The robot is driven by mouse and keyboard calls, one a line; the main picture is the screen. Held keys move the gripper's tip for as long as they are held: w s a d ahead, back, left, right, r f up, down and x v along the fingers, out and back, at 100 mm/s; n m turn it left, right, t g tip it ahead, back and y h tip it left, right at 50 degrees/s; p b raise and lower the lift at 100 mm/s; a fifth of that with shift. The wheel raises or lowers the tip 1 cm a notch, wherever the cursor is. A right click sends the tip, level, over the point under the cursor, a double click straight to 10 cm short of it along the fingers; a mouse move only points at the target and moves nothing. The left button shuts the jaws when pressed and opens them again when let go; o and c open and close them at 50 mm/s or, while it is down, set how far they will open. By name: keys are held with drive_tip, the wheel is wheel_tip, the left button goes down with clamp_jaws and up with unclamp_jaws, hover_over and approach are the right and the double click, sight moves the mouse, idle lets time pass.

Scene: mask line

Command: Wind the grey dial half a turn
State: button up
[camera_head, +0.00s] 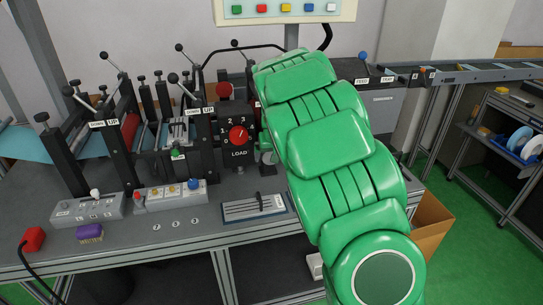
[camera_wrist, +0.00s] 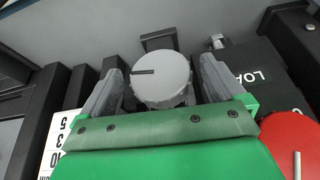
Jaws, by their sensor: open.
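The grey dial (camera_wrist: 165,88) is a round knob in the middle of the wrist view. A short dark mark on its face points left in that view. My gripper (camera_wrist: 162,72) is open, with one grey finger on each side of the dial. Whether the fingers touch its rim cannot be told; small gaps seem to show. In the head view my green arm reaches across the bench toward the machine and hides most of my gripper, and I cannot make out the grey dial there.
A red dial (camera_head: 238,135) marked LOAD sits close by on the machine; it also shows in the wrist view (camera_wrist: 288,139). A white number scale (camera_wrist: 58,140) lies left of my gripper. Button boxes (camera_head: 170,195) and a slider plate (camera_head: 254,207) are on the bench front.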

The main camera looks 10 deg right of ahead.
drive_tip(key=shift+w+f, duration=0.15)
drive_tip(key=shift+f, duration=0.1)
drive_tip(key=c, duration=1)
drive_tip(key=shift+y, duration=0.6)
